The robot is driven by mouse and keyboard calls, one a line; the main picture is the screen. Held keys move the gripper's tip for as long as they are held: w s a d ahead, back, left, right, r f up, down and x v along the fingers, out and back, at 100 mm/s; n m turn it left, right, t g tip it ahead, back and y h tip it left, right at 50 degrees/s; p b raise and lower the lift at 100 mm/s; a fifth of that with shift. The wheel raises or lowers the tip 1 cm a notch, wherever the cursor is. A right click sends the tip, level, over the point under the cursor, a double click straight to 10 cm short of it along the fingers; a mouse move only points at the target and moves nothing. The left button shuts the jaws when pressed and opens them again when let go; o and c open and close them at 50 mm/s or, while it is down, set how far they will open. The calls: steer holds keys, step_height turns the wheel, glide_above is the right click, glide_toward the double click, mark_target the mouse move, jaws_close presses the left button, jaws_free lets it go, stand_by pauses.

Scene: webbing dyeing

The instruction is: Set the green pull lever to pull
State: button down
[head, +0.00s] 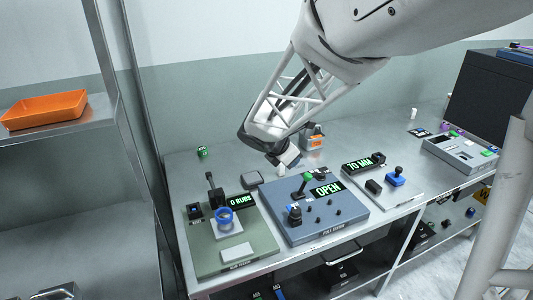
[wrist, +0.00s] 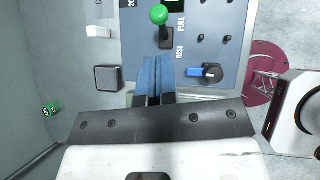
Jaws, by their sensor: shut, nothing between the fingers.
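The green pull lever (head: 309,177) stands on the blue-grey panel (head: 345,221) in the middle of the bench, its knob leaning toward the back right. In the wrist view the green knob (wrist: 158,15) is at the top edge, beside the printed word PULL; REST is printed nearer the fingers. I cannot tell exactly which setting the lever is in. The panel's display (head: 326,189) reads OPEN. My gripper (head: 287,160) is above the back of the panel, apart from the lever. Its blue fingers (wrist: 154,82) are shut and empty.
A blue-and-black knob (head: 294,213) and several small black pegs share the panel. A green panel (head: 232,262) with a 0 RUBS display is left; a 70 MM unit (head: 362,164) is right. A grey block (head: 252,177) and green die (head: 202,151) lie behind.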

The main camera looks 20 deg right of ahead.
steer(key=shift+d+r+v, duration=0.1)
steer(key=shift+d+v, duration=0.1)
steer(key=shift+v, duration=0.75)
steer(key=shift+d+r+v, duration=0.15)
steer(key=shift+v, duration=0.8)
steer(key=s+a+r+m+y, duration=0.1)
steer(key=s+a+m+y, duration=0.1)
steer(key=s+a+m, duration=0.2)
steer(key=s+a+m+y, duration=0.2)
steer(key=s+a+m, duration=0.3)
steer(key=s+m, duration=0.4)
steer(key=s+a+r+m+y, duration=0.1)
steer(key=s+a+m+y, duration=0.2)
steer(key=s, duration=0.8)
steer(key=a+m, duration=0.2)
steer(key=m, duration=0.1)
steer(key=shift+r+m, duration=0.35)
steer(key=shift+m, duration=0.05)
steer(key=shift+w, duration=0.2)
